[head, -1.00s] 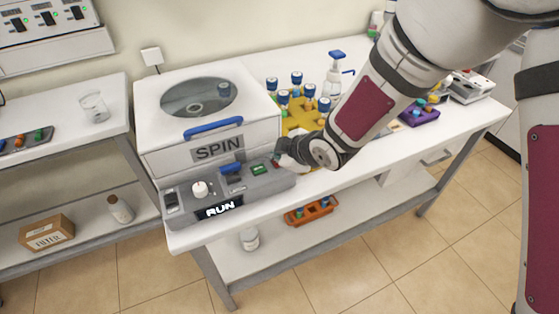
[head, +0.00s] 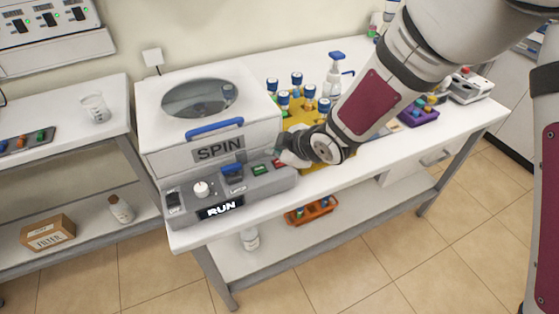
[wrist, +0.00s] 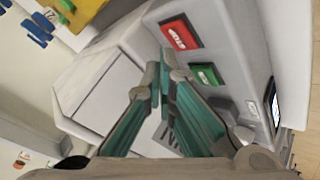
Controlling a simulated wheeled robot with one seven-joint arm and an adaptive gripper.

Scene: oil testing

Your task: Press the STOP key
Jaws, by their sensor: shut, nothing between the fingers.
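The red STOP key (head: 278,164) is on the sloped grey panel at the front of the SPIN machine (head: 208,125), at the panel's right end. In the wrist view the STOP key (wrist: 181,32) is fully visible, with the green key (wrist: 205,78) beside it. My gripper (head: 286,155) is just above and behind the red key in the head view, partly hidden by its wrist. In the wrist view my gripper (wrist: 158,78) has its green-padded fingers shut and empty. The tips appear close to the STOP key without covering it. The display (head: 220,208) reads RUN.
A yellow rack (head: 303,118) with several blue-capped tubes stands close behind my gripper. The bench front right of the panel is clear.

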